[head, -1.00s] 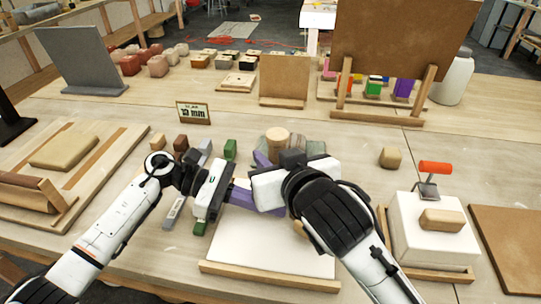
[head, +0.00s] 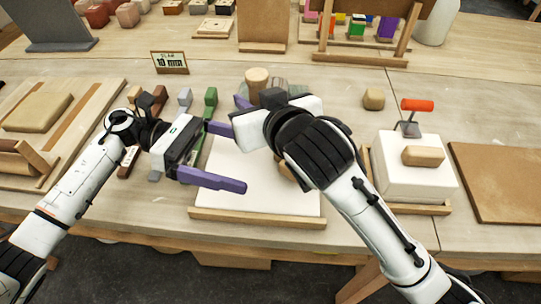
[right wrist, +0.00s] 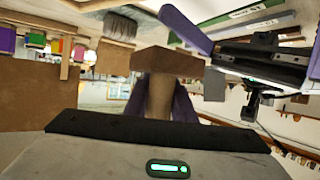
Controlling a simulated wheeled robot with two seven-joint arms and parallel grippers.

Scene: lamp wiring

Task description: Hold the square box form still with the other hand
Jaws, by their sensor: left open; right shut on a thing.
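A white square block with a wooden grip on top (head: 415,175), the likeliest box form, stands at the right on a wooden board; no gripper touches it. My left gripper (head: 238,160) is open and empty over the white slab (head: 262,190), its purple fingers spread and pointing right. My right gripper (right wrist: 160,97) is shut on a wooden piece (right wrist: 160,66) with a wide brown head and a paler stem, seen in the right wrist view. In the head view my right wrist hides most of this grasp.
A red-handled tool (head: 416,106) stands behind the white block. A brown board (head: 497,180) lies at the far right. A small sign (head: 170,62), several coloured sticks (head: 209,100) and a wooden knob (head: 374,98) are behind the grippers. A board with a tan slab (head: 38,112) is at left.

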